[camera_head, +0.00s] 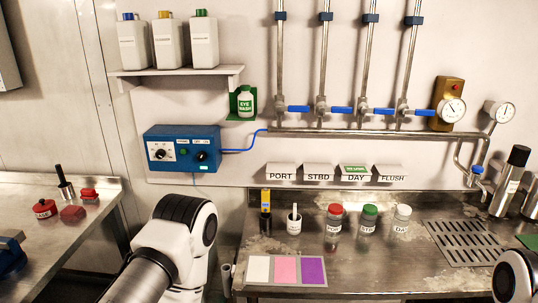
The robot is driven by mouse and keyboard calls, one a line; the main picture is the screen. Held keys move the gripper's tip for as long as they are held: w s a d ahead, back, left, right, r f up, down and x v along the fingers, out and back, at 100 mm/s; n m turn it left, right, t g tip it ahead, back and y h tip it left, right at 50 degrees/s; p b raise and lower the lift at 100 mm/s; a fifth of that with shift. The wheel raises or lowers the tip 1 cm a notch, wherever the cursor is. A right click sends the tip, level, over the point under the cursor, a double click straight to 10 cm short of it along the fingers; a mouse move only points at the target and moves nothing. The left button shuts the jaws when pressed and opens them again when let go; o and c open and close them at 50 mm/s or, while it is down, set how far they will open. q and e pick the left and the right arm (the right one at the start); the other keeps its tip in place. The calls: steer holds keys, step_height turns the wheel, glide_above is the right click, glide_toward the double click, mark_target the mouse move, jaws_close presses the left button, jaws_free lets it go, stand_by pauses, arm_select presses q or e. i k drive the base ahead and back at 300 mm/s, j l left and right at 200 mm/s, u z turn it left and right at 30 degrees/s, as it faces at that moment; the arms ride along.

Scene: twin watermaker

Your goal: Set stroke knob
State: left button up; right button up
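A blue control box (181,137) is mounted on the back wall, left of centre. On its front left is a white dial plate with a small dark knob (160,154), likely the stroke knob; its setting is too small to read. A second dark knob (201,157) sits to the right on the same box, under small labels. My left arm rises at lower centre-left, below the box and apart from it; its gripper is out of view. Only a piece of my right arm shows at the lower right edge; its gripper is out of view.
A shelf (178,72) with jugs hangs above the box. A blue cable (243,149) leads right. The wall before the box is clear.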

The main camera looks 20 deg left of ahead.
mark_target(160, 153)
steer(key=u, duration=1.25)
